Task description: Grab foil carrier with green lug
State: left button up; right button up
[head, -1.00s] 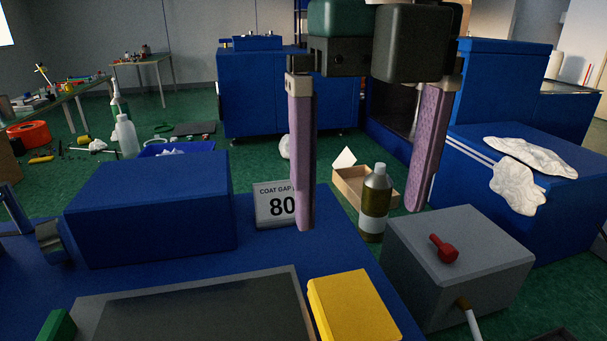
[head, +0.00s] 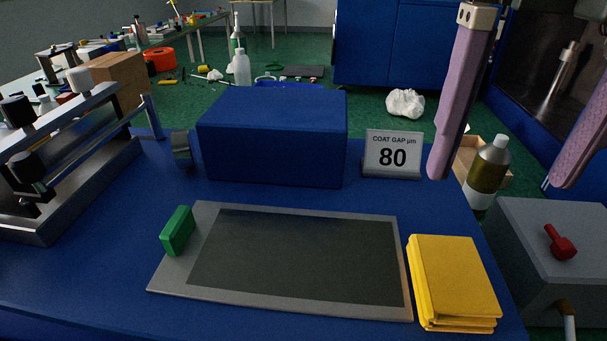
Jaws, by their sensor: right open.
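The foil carrier (head: 285,297) is a flat grey frame with a dark sheet, lying on the blue bench in the lower middle. Its green lug (head: 178,231) is a small upright block at the carrier's left edge. My right gripper (head: 505,182) is open, with two pinkish fingers spread wide at the upper right. It is empty and well to the right of the carrier, over the side with the bottle. My left gripper is not in view.
A blue box (head: 272,136) stands behind the carrier, with a "COAT GAP 80" sign (head: 392,154) beside it. Yellow pads (head: 453,283) lie right of the carrier. A metal press-like frame (head: 60,185) stands at left. A bottle (head: 486,178) and grey box (head: 560,240) are at right.

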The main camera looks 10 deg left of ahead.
aim_at(321, 263)
jog(key=j+u, duration=0.25)
jog(key=j, duration=0.45)
jog(key=j+u, duration=0.25)
jog(key=j, duration=0.5)
jog(key=i, duration=0.05)
